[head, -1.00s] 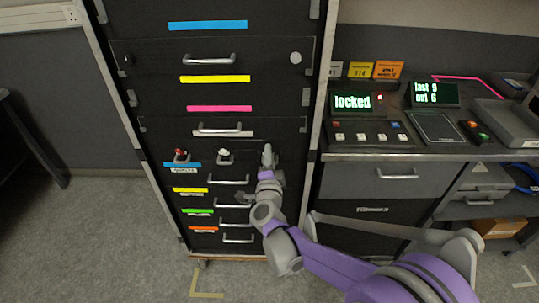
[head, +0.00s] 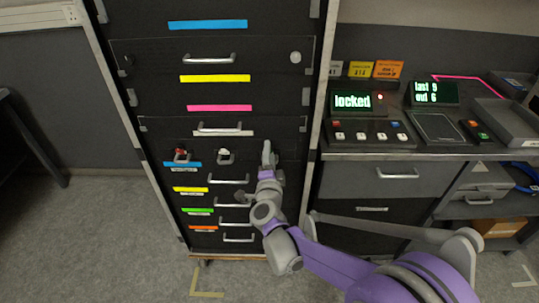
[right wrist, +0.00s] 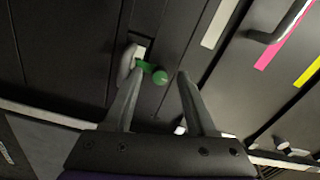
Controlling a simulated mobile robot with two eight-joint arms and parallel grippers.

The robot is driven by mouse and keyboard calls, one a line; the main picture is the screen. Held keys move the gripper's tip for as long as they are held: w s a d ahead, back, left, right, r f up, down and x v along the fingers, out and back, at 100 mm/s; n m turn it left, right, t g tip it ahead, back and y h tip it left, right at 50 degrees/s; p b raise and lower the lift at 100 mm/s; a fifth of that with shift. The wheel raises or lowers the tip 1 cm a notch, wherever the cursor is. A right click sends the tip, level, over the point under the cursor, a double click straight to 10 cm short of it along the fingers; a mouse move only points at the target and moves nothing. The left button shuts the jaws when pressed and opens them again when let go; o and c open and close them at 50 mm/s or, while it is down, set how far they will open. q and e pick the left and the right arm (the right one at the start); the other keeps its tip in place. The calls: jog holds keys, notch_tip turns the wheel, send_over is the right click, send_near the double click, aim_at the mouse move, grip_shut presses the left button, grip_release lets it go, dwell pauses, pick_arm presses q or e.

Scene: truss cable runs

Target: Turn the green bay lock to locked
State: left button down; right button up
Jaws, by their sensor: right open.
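The green bay lock (right wrist: 158,76) shows in the right wrist view as a short green lever with a rounded end, on a pale round base on the dark cabinet front. My right gripper (right wrist: 161,80) is open, with one finger on each side of the green lever's end; I cannot tell whether either finger touches it. In the head view my right gripper (head: 269,156) is at the cabinet front, right of the red-knobbed lock (head: 181,153) and the white-knobbed lock (head: 224,155), and hides the green one. My left gripper is out of view.
The black cabinet (head: 150,65) has several drawers with metal handles and coloured strips. A bench to its right carries a display reading "locked" (head: 352,102), a button panel (head: 372,133) and a second display (head: 434,93). The floor at left is clear.

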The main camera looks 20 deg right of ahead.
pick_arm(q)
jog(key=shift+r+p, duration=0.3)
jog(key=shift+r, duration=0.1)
pick_arm(e)
jog(key=v, duration=1)
jog(key=shift+s, duration=0.4)
jog(key=s+a+f+n+g+y, duration=0.2)
jog(key=s+a+n+g+y, duration=0.3)
jog(key=s+n+y, duration=0.65)
jog(key=s+d+f+n+g+h, duration=0.3)
jog(key=s+d+f+g, duration=0.15)
jog(key=s, duration=0.35)
jog(key=s+d+f+n+g+h, duration=0.4)
jog(key=s+f, duration=0.1)
jog(key=s, duration=0.3)
pick_arm(q)
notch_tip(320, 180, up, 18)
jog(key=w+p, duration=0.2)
jog(key=p, duration=1.4)
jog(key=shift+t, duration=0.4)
pick_arm(e)
notch_tip(320, 180, up, 18)
jog(key=w+t, duration=0.1)
jog(key=w, duration=0.2)
